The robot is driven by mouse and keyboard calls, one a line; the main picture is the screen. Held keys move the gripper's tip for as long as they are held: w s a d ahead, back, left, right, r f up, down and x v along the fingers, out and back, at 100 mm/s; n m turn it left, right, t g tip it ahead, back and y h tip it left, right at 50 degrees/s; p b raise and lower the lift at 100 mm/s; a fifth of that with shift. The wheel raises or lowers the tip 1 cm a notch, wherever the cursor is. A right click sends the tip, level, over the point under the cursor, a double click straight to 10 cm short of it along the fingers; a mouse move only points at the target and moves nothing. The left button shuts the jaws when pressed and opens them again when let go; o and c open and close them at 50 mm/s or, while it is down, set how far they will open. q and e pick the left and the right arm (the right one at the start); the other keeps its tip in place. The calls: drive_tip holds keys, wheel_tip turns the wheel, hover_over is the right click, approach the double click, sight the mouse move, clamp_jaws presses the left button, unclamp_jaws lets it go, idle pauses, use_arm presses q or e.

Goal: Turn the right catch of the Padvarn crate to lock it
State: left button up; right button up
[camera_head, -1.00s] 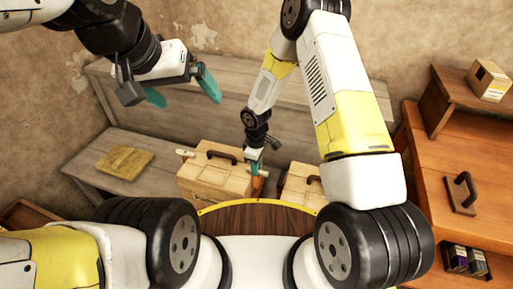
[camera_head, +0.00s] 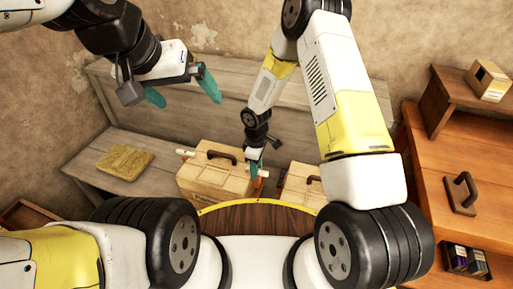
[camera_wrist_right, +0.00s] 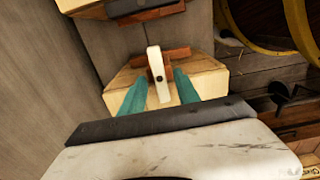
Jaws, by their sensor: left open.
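A pale wooden crate (camera_head: 215,182) with a dark handle stands on the bench, left of a second crate (camera_head: 300,186). I cannot read a name on either. My right gripper (camera_head: 256,168) is low at the right side of the left crate. In the right wrist view, a cream catch (camera_wrist_right: 158,72) with a dark pivot lies over a reddish-brown wooden strip. The teal fingers of the right gripper (camera_wrist_right: 160,90) are on both sides of the catch, with small gaps showing, so it looks open. My left gripper (camera_head: 182,90) is open and empty, high at left.
A yellow-brown folded cloth (camera_head: 124,162) lies on the bench at left. The second crate is close to the right gripper, leaving a narrow gap.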

drive_tip(key=shift+r, duration=0.1)
wheel_tip(320, 180, up, 8)
drive_tip(key=shift+f, duration=0.2)
drive_tip(key=shift+r, duration=0.1)
idle(0.4)
drive_tip(key=s+d+r+m+t, duration=0.1)
drive_tip(key=s+d+r+m, duration=0.3)
drive_tip(key=r, duration=0.7)
drive_tip(key=d+r+m+t, duration=0.25)
drive_tip(key=d+r, duration=0.35)
drive_tip(key=r, duration=0.6)
drive_tip(key=s+d+r+m+t+y, duration=0.1)
drive_tip(key=s+d+r+m, duration=0.1)
drive_tip(key=s+r, duration=0.4)
drive_tip(key=s+d+r+m+t+y, duration=0.1)
drive_tip(key=s+d+r+m, duration=0.2)
drive_tip(key=s, duration=0.7)
wheel_tip(320, 180, up, 3)
drive_tip(key=shift+s+r+m+t, duration=0.15)
drive_tip(key=shift+m+t, duration=0.2)
drive_tip(key=shift+m, duration=0.9)
